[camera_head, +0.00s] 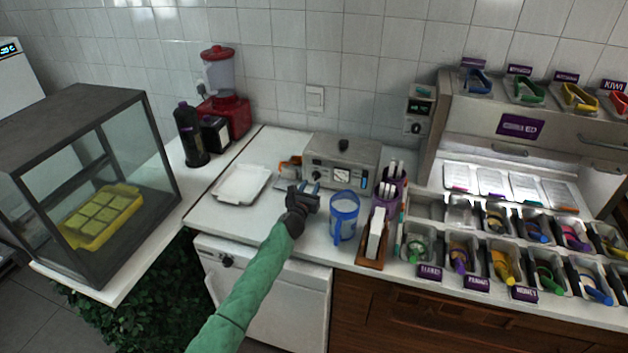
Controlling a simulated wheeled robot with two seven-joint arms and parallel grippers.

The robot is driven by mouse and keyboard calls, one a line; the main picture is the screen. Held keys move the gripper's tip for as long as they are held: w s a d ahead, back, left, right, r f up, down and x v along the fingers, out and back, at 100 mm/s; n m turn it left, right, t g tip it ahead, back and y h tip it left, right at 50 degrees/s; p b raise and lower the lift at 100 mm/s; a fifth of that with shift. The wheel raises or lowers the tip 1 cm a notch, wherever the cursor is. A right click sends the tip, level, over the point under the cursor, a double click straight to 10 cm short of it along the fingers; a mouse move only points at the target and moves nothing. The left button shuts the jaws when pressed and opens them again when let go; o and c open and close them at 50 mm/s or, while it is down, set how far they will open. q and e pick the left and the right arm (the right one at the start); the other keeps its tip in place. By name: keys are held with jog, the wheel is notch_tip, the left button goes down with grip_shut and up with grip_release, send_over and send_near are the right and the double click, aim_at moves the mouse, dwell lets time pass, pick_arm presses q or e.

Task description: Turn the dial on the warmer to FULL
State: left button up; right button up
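The warmer (362,160) looks to be the metal box with a black lid knob against the back wall. Its front panel has a dark round dial (316,175) at the left and a pale label or gauge (342,175) beside it. The dial's markings are too small to read. My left gripper (304,187) is just in front of and slightly left of the dial, over the counter. Its two fingertips look apart, with nothing clearly between them. I cannot tell whether it touches the dial. My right gripper is not in view.
A blue-handled jug (344,217) stands right of my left gripper, near the counter's front edge. A white tray (241,183) lies to the left. A purple cup of utensils (389,190) and a wooden holder (374,250) stand to the right. A glass case (95,180) is far left.

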aim_at(315, 178)
pick_arm(q)
jog(key=x, duration=0.2)
jog(key=shift+w+d+f, duration=0.1)
jog(key=shift+w, duration=0.15)
jog(key=shift+w+d, duration=0.1)
jog(key=shift+w, duration=0.3)
jog(key=shift+w+d, duration=0.15)
jog(key=shift+w, duration=0.2)
jog(key=shift+c, duration=0.4)
jog(key=shift+s, duration=0.1)
grip_shut()
